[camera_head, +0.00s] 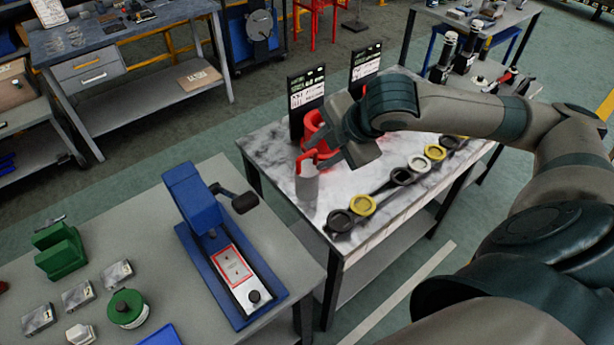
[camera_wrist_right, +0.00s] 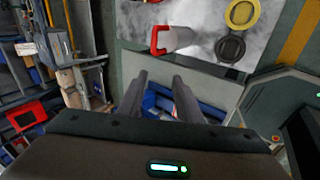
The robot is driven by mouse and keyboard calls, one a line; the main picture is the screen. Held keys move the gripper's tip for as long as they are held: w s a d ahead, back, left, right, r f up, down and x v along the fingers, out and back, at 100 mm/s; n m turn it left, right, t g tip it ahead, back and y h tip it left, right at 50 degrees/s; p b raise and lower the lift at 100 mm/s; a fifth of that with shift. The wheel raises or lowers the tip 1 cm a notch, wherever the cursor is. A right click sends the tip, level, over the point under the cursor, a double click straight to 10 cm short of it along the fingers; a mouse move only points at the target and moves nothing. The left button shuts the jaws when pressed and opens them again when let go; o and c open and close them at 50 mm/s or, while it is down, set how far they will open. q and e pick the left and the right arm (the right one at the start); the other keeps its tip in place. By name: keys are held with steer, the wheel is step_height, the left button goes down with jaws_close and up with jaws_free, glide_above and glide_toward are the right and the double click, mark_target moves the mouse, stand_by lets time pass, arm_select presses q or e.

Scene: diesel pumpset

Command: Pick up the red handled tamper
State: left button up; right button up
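The red handled tamper (camera_head: 307,188) stands on the marble-patterned table top near its left edge, with a grey cylindrical body and a red loop handle. It also shows in the right wrist view (camera_wrist_right: 178,39), beyond the fingertips. My right gripper (camera_head: 335,158) is just right of and above the tamper in the head view. Its two fingers are apart with nothing between them in the right wrist view (camera_wrist_right: 160,82), and the tamper is not between them. My left gripper is not in view.
A red cup-like object (camera_head: 315,124) stands behind the tamper, partly hidden by my gripper. Two black sign boards (camera_head: 306,98) stand at the table's back. A blue press (camera_head: 190,200) stands on the left bench.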

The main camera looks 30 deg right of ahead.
steer(key=shift+h, duration=0.3)
steer(key=d+r, duration=0.3)
steer(key=shift+s+d+r, duration=0.15)
steer(key=shift+s, duration=0.25)
steer(key=shift+w, duration=0.1)
steer(key=p+x, duration=0.3)
steer(key=x, duration=0.9)
steer(key=shift+w+p, duration=0.15)
steer(key=shift+p, duration=0.15)
